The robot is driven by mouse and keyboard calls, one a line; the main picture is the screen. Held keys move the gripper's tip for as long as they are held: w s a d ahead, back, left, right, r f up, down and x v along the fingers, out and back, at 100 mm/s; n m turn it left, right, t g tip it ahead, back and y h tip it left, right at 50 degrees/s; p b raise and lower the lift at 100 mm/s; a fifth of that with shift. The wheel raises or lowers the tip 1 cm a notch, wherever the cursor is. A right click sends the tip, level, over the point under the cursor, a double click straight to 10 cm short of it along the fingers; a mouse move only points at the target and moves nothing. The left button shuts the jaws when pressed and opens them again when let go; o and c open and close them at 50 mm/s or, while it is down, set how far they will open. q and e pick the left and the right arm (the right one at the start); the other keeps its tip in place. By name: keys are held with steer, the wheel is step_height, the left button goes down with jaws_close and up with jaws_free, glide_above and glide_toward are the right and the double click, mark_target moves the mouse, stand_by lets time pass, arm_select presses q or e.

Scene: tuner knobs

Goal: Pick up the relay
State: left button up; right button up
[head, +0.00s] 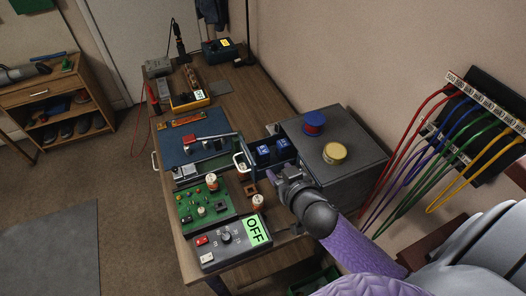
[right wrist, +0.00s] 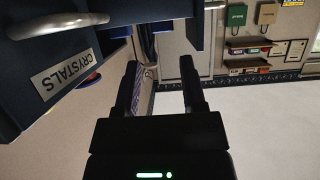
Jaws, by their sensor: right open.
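Two small dark-blue blocks, which look like relays, show in the head view: a left one (head: 263,154) and a right one (head: 284,147). They sit at the open drawer (head: 241,163) of the grey cabinet (head: 345,170); no label on them is readable. My right gripper (head: 276,178) is just in front of the drawer, below the blue blocks in the picture and apart from them. In the right wrist view its two fingers (right wrist: 160,88) are spread with nothing between them. My left gripper is not in view.
A drawer front labelled CRYSTALS (right wrist: 62,75) with a metal handle is close to the right gripper. On the bench are a green circuit board (head: 205,205), an OFF-marked box (head: 228,240) and a blue mat (head: 190,140). Spools (head: 334,153) stand on the cabinet.

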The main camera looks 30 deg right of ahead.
mark_target(265, 156)
steer(key=b+x, duration=0.2)
steer(key=x, duration=0.7)
steer(key=shift+w+a+f, duration=0.1)
steer(key=shift+w+a, duration=0.05)
steer(key=shift+w, duration=0.05)
steer(key=shift+s, duration=0.1)
steer(key=shift+c, duration=0.4)
jaws_close()
